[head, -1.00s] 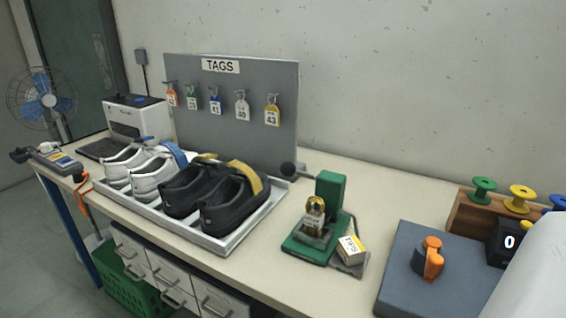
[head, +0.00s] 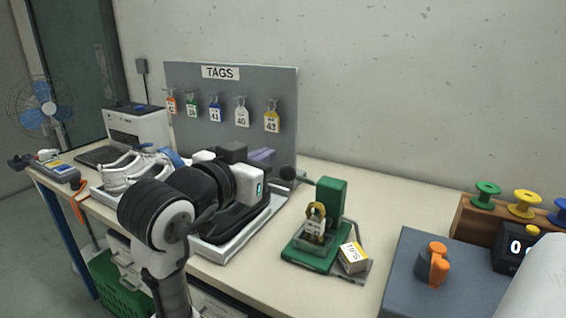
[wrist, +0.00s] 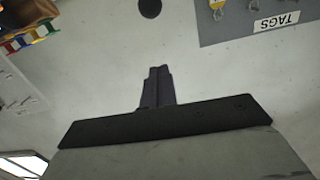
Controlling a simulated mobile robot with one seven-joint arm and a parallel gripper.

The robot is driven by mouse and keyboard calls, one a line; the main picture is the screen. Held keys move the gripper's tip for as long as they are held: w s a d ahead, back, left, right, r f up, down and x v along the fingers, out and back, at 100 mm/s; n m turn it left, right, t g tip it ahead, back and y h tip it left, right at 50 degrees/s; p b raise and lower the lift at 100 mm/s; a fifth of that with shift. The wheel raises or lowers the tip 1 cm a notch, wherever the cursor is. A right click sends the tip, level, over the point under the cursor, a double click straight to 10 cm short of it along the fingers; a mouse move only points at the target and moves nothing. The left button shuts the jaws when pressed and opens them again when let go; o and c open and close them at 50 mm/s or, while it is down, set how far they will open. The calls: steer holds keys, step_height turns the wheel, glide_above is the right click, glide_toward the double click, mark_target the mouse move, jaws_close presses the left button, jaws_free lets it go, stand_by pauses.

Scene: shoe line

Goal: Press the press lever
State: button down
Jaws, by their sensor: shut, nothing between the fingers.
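The green press (head: 331,205) stands on the bench right of the shoe tray. Its lever ends in a black ball knob (head: 288,173) reaching out to the left. The knob also shows at the top of the wrist view (wrist: 150,8), beyond my fingertips and apart from them. A tag with a gold loop (head: 315,222) sits in the press. My gripper (head: 264,155) is over the shoe tray, just left of the knob, fingers together and empty. The shut fingers also show in the wrist view (wrist: 158,72).
My arm covers much of the black shoes on the tray (head: 240,240). The tag board (head: 230,140) stands behind. A small labelled box (head: 353,257) lies beside the press. A grey block with an orange knob (head: 437,263) and thread spools (head: 523,203) are at the right.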

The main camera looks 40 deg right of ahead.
steer(key=p, duration=0.2)
glide_above(284, 175)
steer(key=d, duration=0.1)
steer(key=shift+f, duration=0.25)
steer(key=f, duration=0.2)
steer(key=shift+w+a+f, duration=0.1)
steer(key=shift+a+f, duration=0.1)
steer(key=shift+f, duration=0.15)
steer(key=shift+a+f, duration=0.25)
steer(key=shift+f, duration=0.35)
steer(key=shift+f, duration=0.1)
